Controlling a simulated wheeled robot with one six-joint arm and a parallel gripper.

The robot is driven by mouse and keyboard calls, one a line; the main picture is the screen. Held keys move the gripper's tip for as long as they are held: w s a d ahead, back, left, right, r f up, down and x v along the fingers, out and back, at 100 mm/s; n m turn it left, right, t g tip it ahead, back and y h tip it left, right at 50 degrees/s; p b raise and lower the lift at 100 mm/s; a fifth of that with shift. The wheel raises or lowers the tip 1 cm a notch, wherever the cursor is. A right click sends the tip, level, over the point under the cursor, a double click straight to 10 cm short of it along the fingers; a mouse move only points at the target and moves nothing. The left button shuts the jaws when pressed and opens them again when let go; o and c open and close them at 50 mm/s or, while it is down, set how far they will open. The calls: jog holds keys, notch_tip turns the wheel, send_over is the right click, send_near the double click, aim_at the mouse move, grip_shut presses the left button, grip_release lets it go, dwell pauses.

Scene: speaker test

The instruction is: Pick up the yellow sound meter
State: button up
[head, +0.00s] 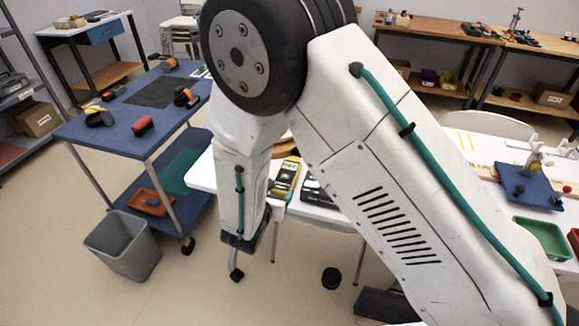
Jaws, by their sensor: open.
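A yellow and black handheld device (286,176), which looks like the yellow sound meter, lies on the white table (203,172) near its front edge. It shows just right of my hanging forearm, and part of it may be hidden behind my arm. My forearm ends in a dark wrist part in front of the table edge, to the lower left of the meter. No gripper fingers can be made out there. I see nothing held.
A dark device (317,192) lies right of the meter. A blue cart (88,135) with tools stands left, a grey bin (122,246) below it. A green tray (541,238) and blue board (530,192) are at right.

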aim_at(284, 182)
jog(key=x, duration=0.5)
jog(key=d+x, duration=0.1)
jog(key=x, duration=0.1)
jog(key=shift+w+d+r, duration=0.1)
jog(key=shift+w+r, duration=0.15)
jog(key=shift+w+f, duration=0.15)
jog(key=shift+w, duration=0.25)
jog(key=c, duration=0.8)
